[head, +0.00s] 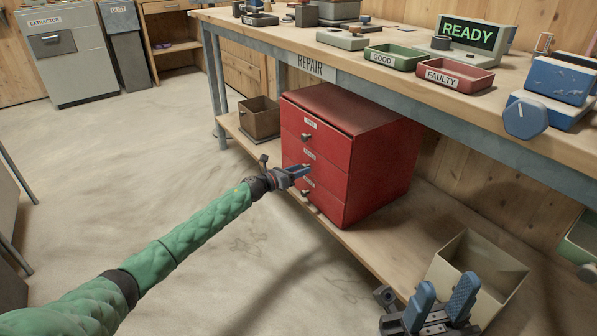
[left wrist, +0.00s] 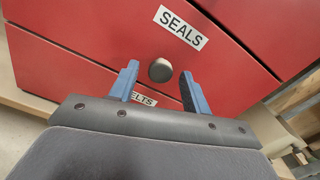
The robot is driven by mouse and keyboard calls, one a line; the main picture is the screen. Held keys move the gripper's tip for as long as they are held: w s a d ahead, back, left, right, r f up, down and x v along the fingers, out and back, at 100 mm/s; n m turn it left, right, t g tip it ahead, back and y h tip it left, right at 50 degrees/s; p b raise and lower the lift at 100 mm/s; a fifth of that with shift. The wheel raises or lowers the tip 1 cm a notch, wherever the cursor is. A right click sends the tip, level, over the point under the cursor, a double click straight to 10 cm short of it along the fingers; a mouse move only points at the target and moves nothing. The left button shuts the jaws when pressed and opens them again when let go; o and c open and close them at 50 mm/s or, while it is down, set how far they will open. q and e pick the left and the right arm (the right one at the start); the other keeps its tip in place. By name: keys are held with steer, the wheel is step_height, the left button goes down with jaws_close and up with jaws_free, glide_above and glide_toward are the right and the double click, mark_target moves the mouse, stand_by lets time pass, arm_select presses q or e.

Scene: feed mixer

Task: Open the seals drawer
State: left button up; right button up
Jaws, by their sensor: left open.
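A red three-drawer cabinet (head: 375,165) stands on the lower shelf of the bench, its drawers looking shut. The middle drawer front carries the SEALS label (left wrist: 181,27), with a round grey knob (left wrist: 160,70) below it. My left gripper (head: 303,170) is at the middle drawer front and hides its knob in the head view. In the left wrist view its blue fingers (left wrist: 160,85) are open, one on each side of the knob, with gaps showing; I cannot tell how deep they reach. My right gripper (head: 442,295) is open and empty at the bottom right, away from the cabinet.
The BELTS label (left wrist: 142,98) is partly hidden just below. A brown box (head: 260,118) stands left of the cabinet, and a beige bin (head: 478,268) stands at the right. The workbench top (head: 300,35) overhangs the cabinet. The floor in front is clear.

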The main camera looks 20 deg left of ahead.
arm_select(q)
jaws_close()
steer(key=v, duration=2.4)
steer(key=shift+s+a, duration=0.25)
steer(key=shift+a, duration=0.05)
jaws_free()
steer(key=p+v, duration=0.1)
steer(key=v, duration=0.7)
steer(key=shift+p, duration=0.4)
